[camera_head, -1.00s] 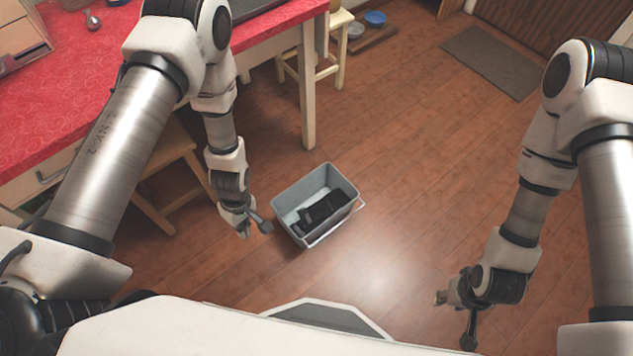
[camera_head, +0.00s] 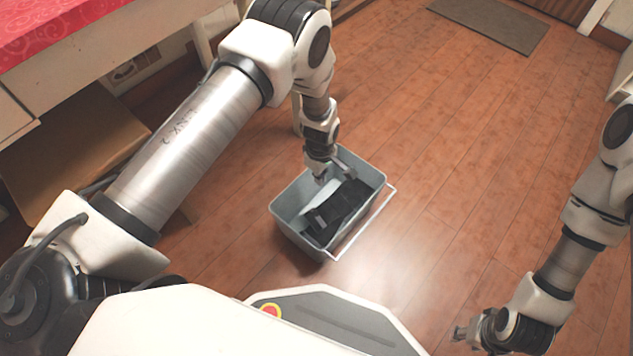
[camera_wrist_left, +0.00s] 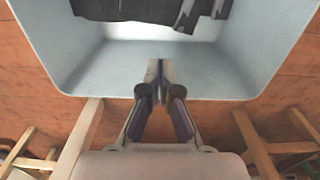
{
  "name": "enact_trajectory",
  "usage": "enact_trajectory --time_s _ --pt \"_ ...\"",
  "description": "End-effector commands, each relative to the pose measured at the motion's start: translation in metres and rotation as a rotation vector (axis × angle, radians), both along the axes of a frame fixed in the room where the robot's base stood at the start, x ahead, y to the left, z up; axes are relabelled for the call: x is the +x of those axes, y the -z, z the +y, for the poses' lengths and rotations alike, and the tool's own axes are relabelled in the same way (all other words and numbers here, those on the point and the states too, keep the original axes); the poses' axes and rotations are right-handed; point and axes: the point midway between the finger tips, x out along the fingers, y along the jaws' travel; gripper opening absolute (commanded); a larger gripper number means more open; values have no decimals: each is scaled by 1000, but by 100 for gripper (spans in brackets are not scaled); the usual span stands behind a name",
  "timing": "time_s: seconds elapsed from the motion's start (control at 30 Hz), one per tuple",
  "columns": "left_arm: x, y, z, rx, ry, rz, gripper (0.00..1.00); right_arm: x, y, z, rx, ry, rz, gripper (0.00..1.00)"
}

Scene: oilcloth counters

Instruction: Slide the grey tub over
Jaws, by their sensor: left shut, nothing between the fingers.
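The grey tub (camera_head: 296,234) stands on the wooden floor in front of my base, with a pale handle bar (camera_head: 363,224) along its right side. Black items (camera_head: 341,208) lie in it. My left gripper (camera_head: 321,174) reaches down at the tub's far rim. In the left wrist view its fingers (camera_wrist_left: 157,74) are shut with nothing between them and overlap the tub's wall (camera_wrist_left: 220,78); I cannot tell whether they touch it. My right gripper (camera_head: 460,333) hangs at the lower right, away from the tub, and its fingers are too small and partly hidden to read.
A red-covered counter (camera_head: 70,25) is at the upper left, with a wooden stool (camera_head: 75,150) beneath it. A grey mat (camera_head: 490,22) lies at the far end. The floor (camera_head: 440,130) right of the tub is clear.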

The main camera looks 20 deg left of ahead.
Motion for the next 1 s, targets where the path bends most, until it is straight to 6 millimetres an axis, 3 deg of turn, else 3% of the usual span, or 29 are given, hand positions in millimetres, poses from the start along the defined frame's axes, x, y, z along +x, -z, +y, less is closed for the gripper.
enact_trajectory --time_s 0.1,0.4,0.63,1.0 --pt "-1 31 0 -1 1 1 0 0 19 0 0 0 1 40" --pt "1 92 4 0 -1 -1 0 1 54 0 -1 4 -2 40" --pt "13 86 35 1 -2 -1 0 2 65 -1 -1 8 -4 40" --pt "14 83 38 0 1 0 0 2 65 -1 -1 8 -4 40"
